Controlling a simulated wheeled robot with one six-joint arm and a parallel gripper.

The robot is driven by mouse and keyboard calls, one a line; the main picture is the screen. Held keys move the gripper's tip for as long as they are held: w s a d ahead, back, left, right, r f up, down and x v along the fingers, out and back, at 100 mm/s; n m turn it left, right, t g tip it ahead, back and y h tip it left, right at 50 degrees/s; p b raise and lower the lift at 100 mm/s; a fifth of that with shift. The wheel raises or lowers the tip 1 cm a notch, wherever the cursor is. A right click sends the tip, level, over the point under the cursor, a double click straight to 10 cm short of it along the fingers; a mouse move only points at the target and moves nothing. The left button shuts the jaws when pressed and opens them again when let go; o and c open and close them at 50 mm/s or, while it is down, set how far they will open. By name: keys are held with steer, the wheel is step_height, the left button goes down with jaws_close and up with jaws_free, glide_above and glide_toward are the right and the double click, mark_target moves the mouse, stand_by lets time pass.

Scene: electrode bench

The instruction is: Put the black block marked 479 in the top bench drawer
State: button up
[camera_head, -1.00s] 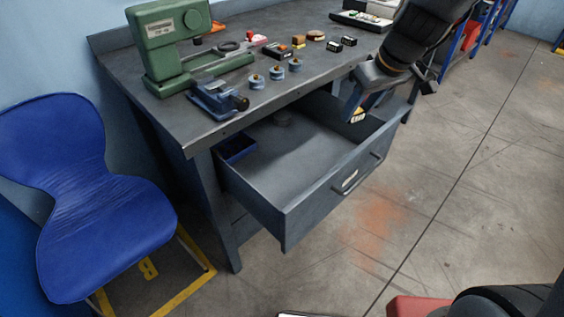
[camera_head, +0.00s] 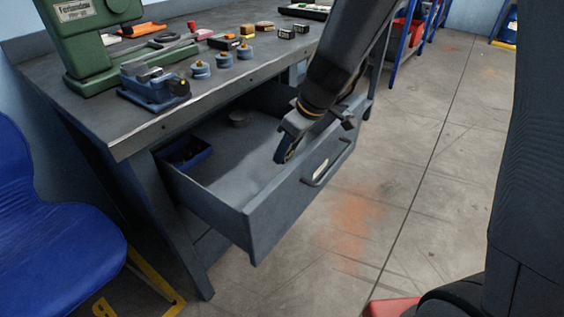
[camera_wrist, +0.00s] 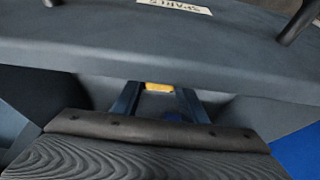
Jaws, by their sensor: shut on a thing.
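The top bench drawer (camera_head: 262,228) is pulled open under the bench top; its front, with a label and a handle, also shows in the wrist view (camera_wrist: 160,46). My gripper (camera_head: 284,158) points down over the open drawer, just behind its front panel. In the wrist view its two fingers (camera_wrist: 160,104) are shut on a small block (camera_wrist: 160,87), of which a pale yellow face shows. The block's number cannot be read, and in the head view my fingers hide most of it. How far it is above the drawer floor I cannot tell.
In the drawer are a blue tray (camera_head: 207,157) at the left and a round grey thing (camera_head: 237,118) at the back; the middle floor is clear. A green press (camera_head: 98,72), a blue vise (camera_head: 152,92) and small blocks (camera_head: 286,32) are on the bench. A blue chair (camera_head: 60,235) stands left.

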mark_target(288, 159)
step_height(288, 159, down, 4)
steer(key=shift+f+b, duration=0.15)
steer(key=shift+b, duration=0.6)
steer(key=shift+s+f+b, duration=0.1)
steer(key=shift+f+b, duration=0.35)
steer(key=shift+b, duration=0.25)
